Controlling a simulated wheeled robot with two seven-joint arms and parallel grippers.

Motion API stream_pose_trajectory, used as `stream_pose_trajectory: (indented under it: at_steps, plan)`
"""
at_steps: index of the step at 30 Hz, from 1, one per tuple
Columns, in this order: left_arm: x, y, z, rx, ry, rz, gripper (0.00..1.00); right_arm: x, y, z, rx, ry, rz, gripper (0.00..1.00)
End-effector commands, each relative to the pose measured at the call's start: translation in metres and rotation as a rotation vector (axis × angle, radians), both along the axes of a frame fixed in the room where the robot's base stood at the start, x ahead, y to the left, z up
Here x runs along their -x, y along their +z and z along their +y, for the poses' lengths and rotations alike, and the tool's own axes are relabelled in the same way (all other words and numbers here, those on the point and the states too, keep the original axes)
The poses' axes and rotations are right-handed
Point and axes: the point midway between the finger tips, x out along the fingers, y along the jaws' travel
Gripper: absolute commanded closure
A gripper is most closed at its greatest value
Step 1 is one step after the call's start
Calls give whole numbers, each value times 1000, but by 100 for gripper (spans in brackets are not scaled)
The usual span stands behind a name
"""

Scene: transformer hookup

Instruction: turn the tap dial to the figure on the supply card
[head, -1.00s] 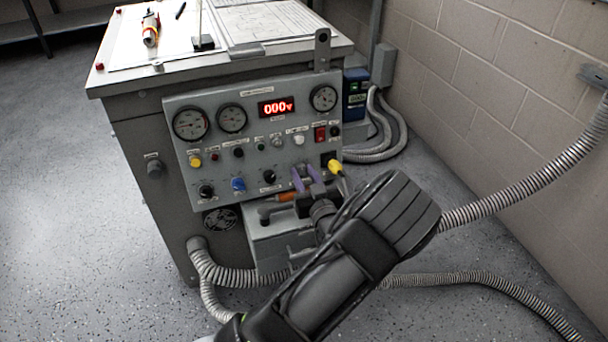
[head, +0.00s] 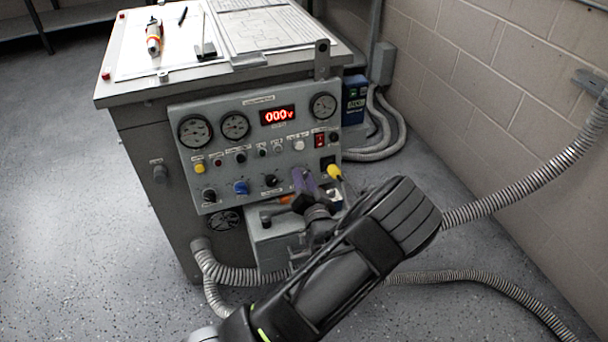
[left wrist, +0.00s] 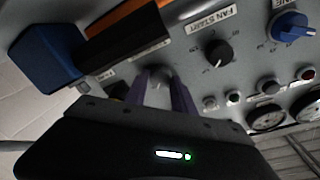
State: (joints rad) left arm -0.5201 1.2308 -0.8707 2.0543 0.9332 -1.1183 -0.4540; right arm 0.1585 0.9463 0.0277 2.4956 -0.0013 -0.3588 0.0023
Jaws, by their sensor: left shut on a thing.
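My left gripper (head: 304,181) is at the lower right of the grey control panel (head: 260,155). I cannot read a label naming this knob as the tap dial. A black pointer knob (left wrist: 218,53), by a "FAN START" label, and a blue knob (left wrist: 290,27) are apart from the fingers. Papers (head: 265,35) lie on the cabinet top; I cannot tell which is the supply card or read a figure. My right gripper is out of view.
The red display (head: 277,116) reads 000V among round gauges. An orange and black handle (left wrist: 122,35) is close to the gripper. A grey box (head: 275,240) and ribbed hoses (head: 240,272) are below.

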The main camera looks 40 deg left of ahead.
Motion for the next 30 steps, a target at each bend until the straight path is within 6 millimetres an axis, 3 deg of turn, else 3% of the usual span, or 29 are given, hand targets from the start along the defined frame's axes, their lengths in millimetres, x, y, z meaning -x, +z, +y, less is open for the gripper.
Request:
stream_pose_trajectory:
  at_steps: [10,25,26,30]
  plan:
    - [0,0,0,-96,-30,140,100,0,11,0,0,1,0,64]
    - [0,-1,0,-109,-34,161,100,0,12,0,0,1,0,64]
    - [0,-1,0,-109,-34,161,68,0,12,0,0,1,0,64]
    - [0,0,0,-110,-33,160,57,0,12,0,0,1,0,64]
